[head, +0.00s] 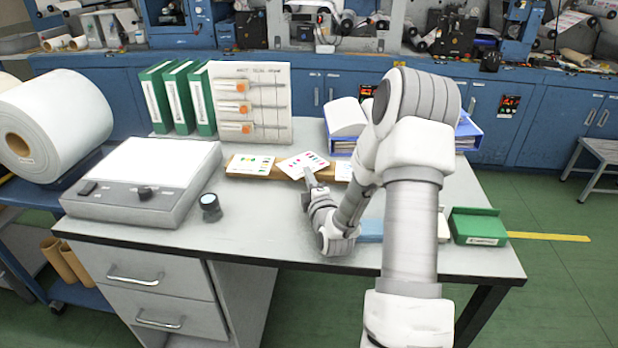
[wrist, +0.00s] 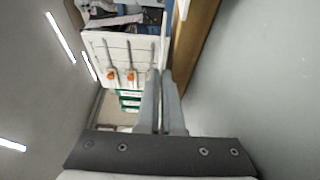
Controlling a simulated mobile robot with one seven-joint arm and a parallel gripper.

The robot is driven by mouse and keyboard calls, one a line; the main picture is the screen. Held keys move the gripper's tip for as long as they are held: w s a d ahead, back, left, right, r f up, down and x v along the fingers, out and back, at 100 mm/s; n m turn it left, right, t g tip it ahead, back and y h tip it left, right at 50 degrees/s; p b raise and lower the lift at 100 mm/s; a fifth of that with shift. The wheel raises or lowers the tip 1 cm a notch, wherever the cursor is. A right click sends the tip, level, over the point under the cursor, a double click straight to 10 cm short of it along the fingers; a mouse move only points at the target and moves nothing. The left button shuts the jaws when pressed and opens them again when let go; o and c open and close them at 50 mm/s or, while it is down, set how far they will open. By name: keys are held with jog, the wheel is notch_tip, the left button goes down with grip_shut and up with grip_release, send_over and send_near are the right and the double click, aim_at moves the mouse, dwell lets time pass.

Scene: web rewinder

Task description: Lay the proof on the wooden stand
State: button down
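The proof (head: 303,163), a white card with coloured marks, is at my fingertips in the head view, tilted over the middle of the wooden stand (head: 281,173). My gripper (head: 311,178) reaches it from the front, its fingers nearly together on the card's near edge. In the wrist view my gripper's fingers (wrist: 160,75) are close together with a thin edge-on sheet beyond them. The stand shows there as a brown strip (wrist: 196,40). Whether the proof touches the stand cannot be told.
Another printed card (head: 250,165) lies on the stand's left end; a white card (head: 343,171) is at its right, partly behind my arm. Green binders (head: 178,98), a white board with orange-handled tools (head: 250,103), a light box (head: 145,180), a dark round object (head: 210,207) and a green tray (head: 478,226) surround it.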

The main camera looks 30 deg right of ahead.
jog(key=shift+s+f+b, duration=0.1)
jog(key=shift+f+b, duration=0.4)
jog(key=shift+b, duration=0.1)
jog(key=c, duration=1.1)
grip_release()
jog(key=shift+f, duration=0.2)
jog(key=shift+o, duration=0.2)
jog(key=shift+r+p, duration=0.5)
jog(key=shift+p, duration=0.4)
jog(key=shift+s+r+p, duration=0.1)
jog(key=shift+r+p, duration=0.15)
jog(key=shift+p, duration=0.05)
jog(key=v, duration=1)
jog(key=shift+a+r+p, duration=0.1)
jog(key=shift+r+p, duration=0.1)
jog(key=shift+p, duration=0.15)
jog(key=shift+p+v, duration=0.35)
jog(key=shift+v, duration=0.45)
